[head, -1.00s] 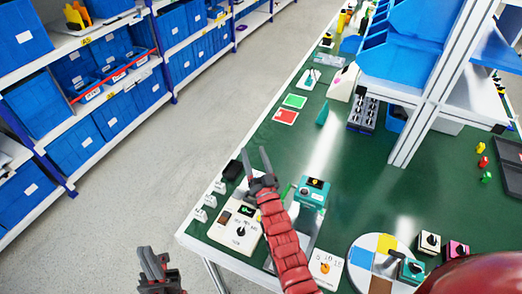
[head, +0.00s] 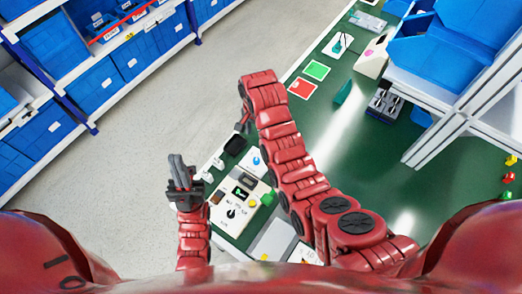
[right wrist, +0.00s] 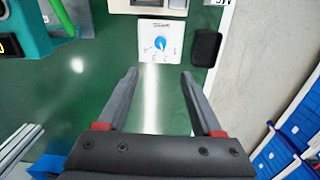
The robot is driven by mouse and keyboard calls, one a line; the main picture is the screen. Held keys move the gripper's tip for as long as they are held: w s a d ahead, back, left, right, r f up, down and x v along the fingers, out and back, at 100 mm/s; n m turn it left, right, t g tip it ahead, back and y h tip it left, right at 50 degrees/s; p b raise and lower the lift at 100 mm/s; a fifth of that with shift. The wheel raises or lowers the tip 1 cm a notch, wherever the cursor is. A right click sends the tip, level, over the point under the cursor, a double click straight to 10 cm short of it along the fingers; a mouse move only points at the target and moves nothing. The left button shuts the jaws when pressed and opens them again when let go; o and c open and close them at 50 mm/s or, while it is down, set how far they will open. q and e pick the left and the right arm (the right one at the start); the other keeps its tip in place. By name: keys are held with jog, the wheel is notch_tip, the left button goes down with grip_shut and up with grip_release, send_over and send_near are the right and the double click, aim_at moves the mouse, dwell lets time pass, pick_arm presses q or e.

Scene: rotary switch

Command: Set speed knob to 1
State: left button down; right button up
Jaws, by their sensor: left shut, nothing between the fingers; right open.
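A white panel with a blue knob (right wrist: 160,43) lies on the green table; its printed marks are too small to read. In the head view this blue-knob panel (head: 256,160) is partly covered by my right arm. My right gripper (right wrist: 160,76) is open and empty, with the panel beyond its fingertips, not between them. In the head view my right gripper (head: 243,124) is mostly hidden by its own arm. A beige box with a black knob (head: 231,213) stands nearby. I cannot tell which knob is labelled speed. My left gripper (head: 178,172) is shut and empty, left of the table edge.
A black block (right wrist: 206,47) lies beside the blue-knob panel, also seen in the head view (head: 235,145). Small white items (head: 212,168) line the table edge. A teal device (right wrist: 35,28) stands at the wrist view's upper left. Red and green cards (head: 302,88) lie farther back.

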jog(key=b, duration=0.6)
send_near(256, 159)
notch_tip(256, 159, down, 7)
jog(key=p, duration=0.2)
jog(key=shift+s+p, duration=0.1)
jog(key=shift+p, duration=0.25)
jog(key=shift+f, duration=0.75)
grip_shut()
